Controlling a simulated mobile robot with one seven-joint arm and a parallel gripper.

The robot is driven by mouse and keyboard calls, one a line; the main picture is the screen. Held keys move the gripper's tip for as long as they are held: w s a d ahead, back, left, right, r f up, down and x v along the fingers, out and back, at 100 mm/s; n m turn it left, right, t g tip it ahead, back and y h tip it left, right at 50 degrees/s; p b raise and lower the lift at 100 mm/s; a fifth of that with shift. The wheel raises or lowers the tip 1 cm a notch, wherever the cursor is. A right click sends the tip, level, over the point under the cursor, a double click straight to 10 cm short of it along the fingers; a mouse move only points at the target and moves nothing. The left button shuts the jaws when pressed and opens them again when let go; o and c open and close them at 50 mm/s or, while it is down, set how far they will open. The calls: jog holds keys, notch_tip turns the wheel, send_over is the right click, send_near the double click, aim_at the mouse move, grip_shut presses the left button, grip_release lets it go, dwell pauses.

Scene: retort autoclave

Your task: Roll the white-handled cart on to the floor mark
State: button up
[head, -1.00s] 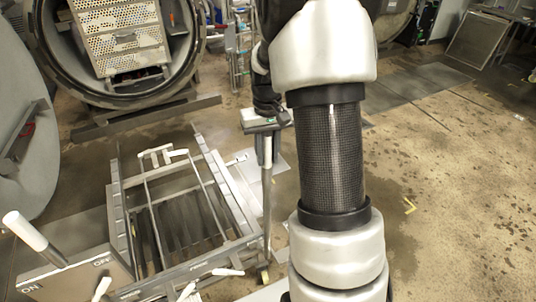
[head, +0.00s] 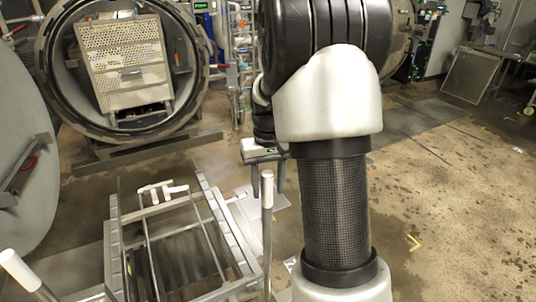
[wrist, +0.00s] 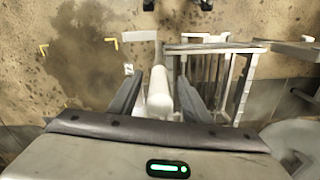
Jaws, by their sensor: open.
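A white-topped upright handle (head: 267,190) stands at the right side of a low metal cart frame (head: 232,235) with long rails. The arm and the picture edge hide its lower part, so I cannot tell how it joins the frame. In the wrist view the white handle (wrist: 158,98) lies between my open fingers, with gaps at both sides. My gripper (head: 267,172) is at the handle's top. The frame (wrist: 212,48) is right of the handle in the wrist view. A yellow floor mark corner (head: 413,243) lies right of my arm; more yellow corners (wrist: 112,42) show in the wrist view.
A round autoclave (head: 55,90) with a perforated basket (head: 122,50) stands open at the back left. Its grey door (head: 25,150) fills the left edge. Stained floor (head: 470,200) at the right is largely clear.

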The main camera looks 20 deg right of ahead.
notch_tip(320, 180, up, 15)
jog(key=shift+f+p, duration=0.15)
jog(key=shift+p, duration=0.3)
